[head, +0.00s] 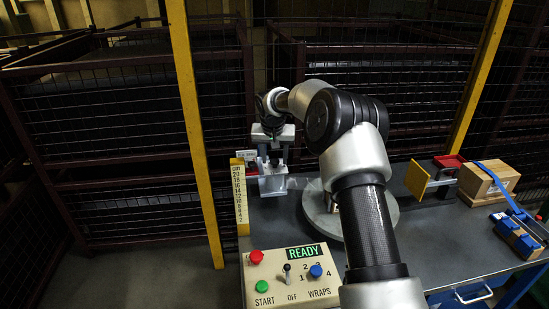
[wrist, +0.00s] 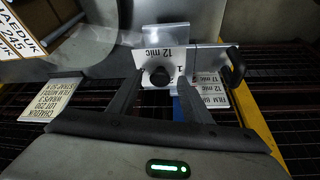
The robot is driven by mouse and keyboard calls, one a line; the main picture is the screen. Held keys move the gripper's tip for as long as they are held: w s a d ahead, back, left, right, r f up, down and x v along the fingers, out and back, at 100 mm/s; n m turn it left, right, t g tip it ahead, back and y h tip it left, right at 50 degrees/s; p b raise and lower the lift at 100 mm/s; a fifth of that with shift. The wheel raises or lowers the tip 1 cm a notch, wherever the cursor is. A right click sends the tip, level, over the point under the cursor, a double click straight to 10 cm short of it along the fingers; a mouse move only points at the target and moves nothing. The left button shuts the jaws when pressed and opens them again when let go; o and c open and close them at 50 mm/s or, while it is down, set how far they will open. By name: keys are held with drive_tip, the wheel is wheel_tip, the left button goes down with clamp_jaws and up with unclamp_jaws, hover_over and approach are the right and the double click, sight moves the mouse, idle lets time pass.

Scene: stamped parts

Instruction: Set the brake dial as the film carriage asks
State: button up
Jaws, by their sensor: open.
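The film carriage (head: 273,182) is a pale metal and clear unit at the table's far left edge, below my gripper (head: 272,152). In the wrist view the carriage plate (wrist: 172,58) reads "12 mic". The brake dial (wrist: 160,76), a dark round knob, sits on it; digits, one of them "1", show beside it, partly hidden. A card at the right (wrist: 213,92) carries lines with "17 mic" and "12 mic", partly hidden. My gripper (wrist: 161,88) is open, its two fingers on either side of the dial. I cannot tell whether they touch it.
A yellow height scale (head: 240,195) stands beside the carriage. The control panel (head: 290,278) shows READY. My arm crosses a grey turntable (head: 312,209). A black hooked handle (wrist: 236,68) is near the dial.

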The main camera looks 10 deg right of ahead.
drive_tip(key=c, duration=1.1)
drive_tip(key=shift+o, duration=0.2)
drive_tip(key=shift+n, duration=0.3)
drive_tip(key=shift+d+r+n+y+p, duration=0.1)
drive_tip(key=shift+n+y+p, duration=0.2)
drive_tip(key=shift+n+p, duration=0.3)
drive_tip(key=shift+d+r+n+y+p, duration=0.1)
drive_tip(key=shift+n+y+p, duration=0.2)
drive_tip(key=shift+n+p, duration=0.3)
drive_tip(key=n+p, duration=0.1)
drive_tip(key=n, duration=0.1)
drive_tip(key=n+y+p, duration=0.1)
drive_tip(key=n, duration=0.1)
drive_tip(key=shift+w+d+n+y+p, duration=0.1)
drive_tip(key=shift+d+n+y+p, duration=0.1)
drive_tip(key=shift+n+y+p, duration=0.1)
drive_tip(key=n+p, duration=0.1)
drive_tip(key=n, duration=0.1)
drive_tip(key=n+g+y, duration=0.1)
drive_tip(key=n, duration=0.1)
drive_tip(key=shift+w+d+f+y+p, duration=0.1)
drive_tip(key=shift+w+y+p, duration=0.05)
drive_tip(key=shift+y+p, duration=0.2)
drive_tip(key=shift+w+d+n+g+y+p, duration=0.1)
drive_tip(key=shift+n+g+y+p, duration=0.35)
drive_tip(key=shift+n, duration=1.45)
drive_tip(key=shift+p, duration=0.3)
